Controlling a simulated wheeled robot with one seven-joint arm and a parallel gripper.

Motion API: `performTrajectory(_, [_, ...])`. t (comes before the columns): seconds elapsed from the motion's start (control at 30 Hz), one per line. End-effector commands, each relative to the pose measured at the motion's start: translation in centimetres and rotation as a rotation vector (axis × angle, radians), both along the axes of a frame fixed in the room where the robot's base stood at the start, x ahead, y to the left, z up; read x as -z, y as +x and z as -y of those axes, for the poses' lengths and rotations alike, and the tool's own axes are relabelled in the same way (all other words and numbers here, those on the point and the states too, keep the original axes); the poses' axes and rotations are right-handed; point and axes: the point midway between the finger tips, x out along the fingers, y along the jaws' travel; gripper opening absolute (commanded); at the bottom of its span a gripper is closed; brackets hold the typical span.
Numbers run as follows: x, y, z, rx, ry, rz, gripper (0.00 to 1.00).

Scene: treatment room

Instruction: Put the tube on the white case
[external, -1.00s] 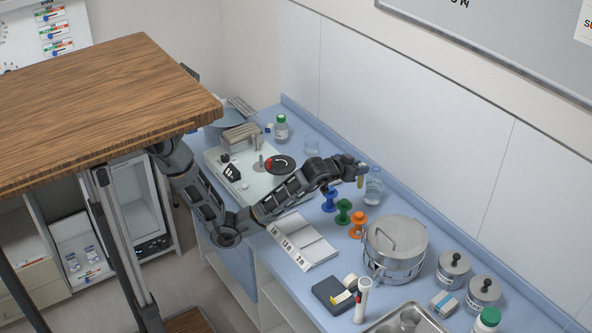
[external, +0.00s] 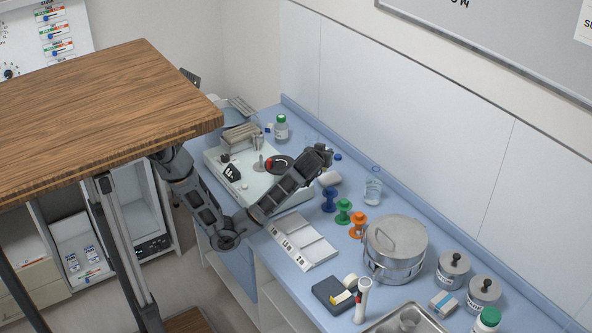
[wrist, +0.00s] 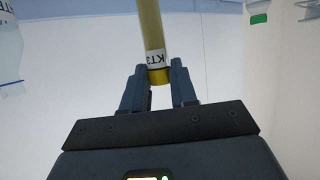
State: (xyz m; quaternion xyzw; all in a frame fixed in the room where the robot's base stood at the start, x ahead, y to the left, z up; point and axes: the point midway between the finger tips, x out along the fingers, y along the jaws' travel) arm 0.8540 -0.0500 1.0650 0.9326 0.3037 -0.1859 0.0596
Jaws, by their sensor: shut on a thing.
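The tube (wrist: 153,40) is yellow with a white label reading "KT3" in the wrist view. My gripper (wrist: 158,85) is shut on it near one end, and the rest stretches away from the fingers. In the external view my gripper (external: 322,153) is above the counter, at the right of the pale apparatus; I cannot make out the tube there. A flat white case (external: 301,241) with sections and dark labels lies near the counter's front edge, below and left of my gripper. My gripper is apart from it.
Blue, green and orange spools (external: 343,211) stand right of the white case. A glass flask (external: 373,186) is behind them. The pale apparatus (external: 222,158) is at left. A steel pot (external: 396,243) and a dark box (external: 333,295) stand further right.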

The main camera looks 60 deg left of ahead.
Motion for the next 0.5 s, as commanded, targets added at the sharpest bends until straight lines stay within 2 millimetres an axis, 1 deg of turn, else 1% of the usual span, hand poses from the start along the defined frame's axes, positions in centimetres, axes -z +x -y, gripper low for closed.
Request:
performTrajectory(0.03, [0.4, 0.4, -0.8, -0.002, 0.001, -0.003, 0.00])
performTrajectory(0.2, [1.4, 1.3, -2.1, 0.001, 0.001, -0.001, 0.00])
performTrajectory(0.33, [2.4, 1.4, -2.2, 0.002, 0.001, -0.002, 0.00])
performTrajectory(0.5, [4.7, 1.4, -2.1, 0.002, 0.002, -0.003, 0.00])
